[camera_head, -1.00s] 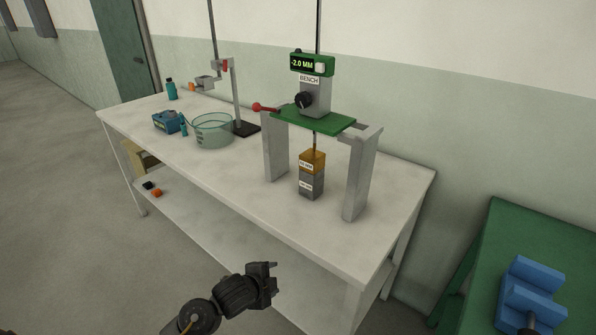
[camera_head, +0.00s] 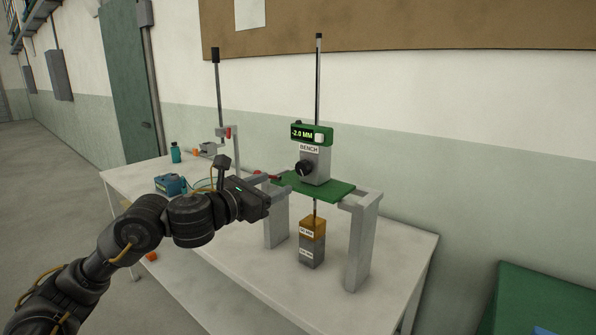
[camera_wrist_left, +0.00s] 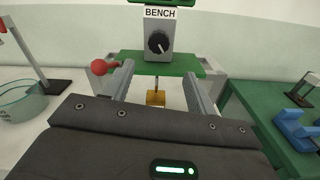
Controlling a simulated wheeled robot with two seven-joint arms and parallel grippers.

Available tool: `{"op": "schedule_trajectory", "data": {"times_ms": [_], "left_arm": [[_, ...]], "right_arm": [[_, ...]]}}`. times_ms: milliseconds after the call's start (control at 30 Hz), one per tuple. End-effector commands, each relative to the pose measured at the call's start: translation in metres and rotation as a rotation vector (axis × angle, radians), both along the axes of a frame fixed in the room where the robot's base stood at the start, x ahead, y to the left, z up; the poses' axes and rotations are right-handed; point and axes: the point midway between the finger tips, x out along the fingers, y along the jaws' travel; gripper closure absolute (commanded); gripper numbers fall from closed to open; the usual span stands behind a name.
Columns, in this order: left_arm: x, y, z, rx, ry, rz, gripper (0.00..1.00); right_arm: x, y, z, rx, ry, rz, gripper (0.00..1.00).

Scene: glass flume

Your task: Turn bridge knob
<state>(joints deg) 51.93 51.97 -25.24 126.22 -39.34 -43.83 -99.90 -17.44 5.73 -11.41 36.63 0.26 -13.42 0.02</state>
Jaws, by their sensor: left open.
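The bridge knob is a round black knob (camera_head: 305,168) on the front of a grey block labelled BENCH (camera_head: 317,165). The block stands on a green plate (camera_head: 325,191) across two grey supports, under a green display reading -2.0 MM (camera_head: 312,134). The knob also shows in the left wrist view (camera_wrist_left: 158,42), upper middle, its pointer slanting to lower right. My left gripper (camera_head: 281,183) is open and empty, left of and a little below the knob, apart from it in the wrist view. Its two fingers point toward the bridge. My right gripper is not in view.
A red ball-ended lever (camera_wrist_left: 100,67) sits at the plate's left side. An orange-and-grey block stack (camera_head: 312,241) stands under the bridge. A blue box (camera_head: 170,185) and a glass bowl (camera_wrist_left: 22,100) are to the left. A green table (camera_head: 540,300) stands at right.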

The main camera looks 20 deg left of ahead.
Motion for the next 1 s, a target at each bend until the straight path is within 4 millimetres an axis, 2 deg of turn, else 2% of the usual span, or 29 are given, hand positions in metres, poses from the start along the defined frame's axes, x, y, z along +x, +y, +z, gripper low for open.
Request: {"op": "schedule_trajectory", "data": {"times_ms": [100, 333, 800, 1000], "left_arm": [[-0.001, 0.003, 0.009, 0.051, -0.023, -0.002, 0.43], [0.008, 0.0, 0.009, 0.05, -0.023, -0.003, 0.43], [0.084, -0.025, 0.01, 0.046, -0.021, -0.003, 0.43], [0.1, -0.03, 0.009, 0.048, -0.023, -0.002, 0.43]], "right_arm": [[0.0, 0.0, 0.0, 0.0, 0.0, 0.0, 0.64], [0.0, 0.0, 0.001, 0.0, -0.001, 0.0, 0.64], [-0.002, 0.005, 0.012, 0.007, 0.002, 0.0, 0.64], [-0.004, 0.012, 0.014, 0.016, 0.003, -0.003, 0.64]]}}
